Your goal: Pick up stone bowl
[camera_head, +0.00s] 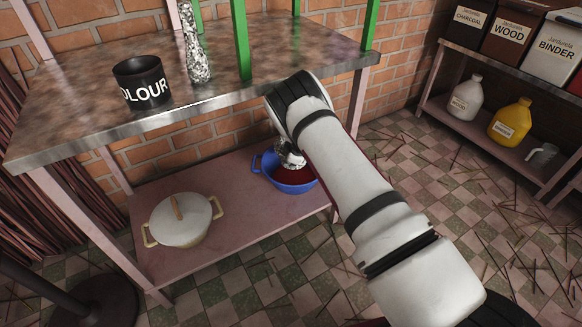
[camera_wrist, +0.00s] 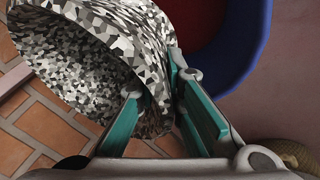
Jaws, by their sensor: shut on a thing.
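The stone bowl (camera_wrist: 85,65), speckled black, white and grey, fills the upper left of the wrist view and is tilted. My gripper (camera_wrist: 160,112) is shut on its wall, with one teal finger on each side of it. In the head view a small part of the speckled bowl (camera_head: 289,155) shows below the end of my arm, at the blue pot on the lower shelf. My arm hides the rest of the bowl and most of the gripper there. I cannot tell whether the bowl touches the pot.
The blue pot (camera_head: 270,168) has a red inside and stands on the pink lower shelf (camera_head: 240,240). A lidded white pot (camera_head: 180,220) stands to its left. The tabletop (camera_head: 60,105) above holds a black cup (camera_head: 142,82) and a speckled bottle (camera_head: 194,50). Green posts (camera_head: 240,40) rise there.

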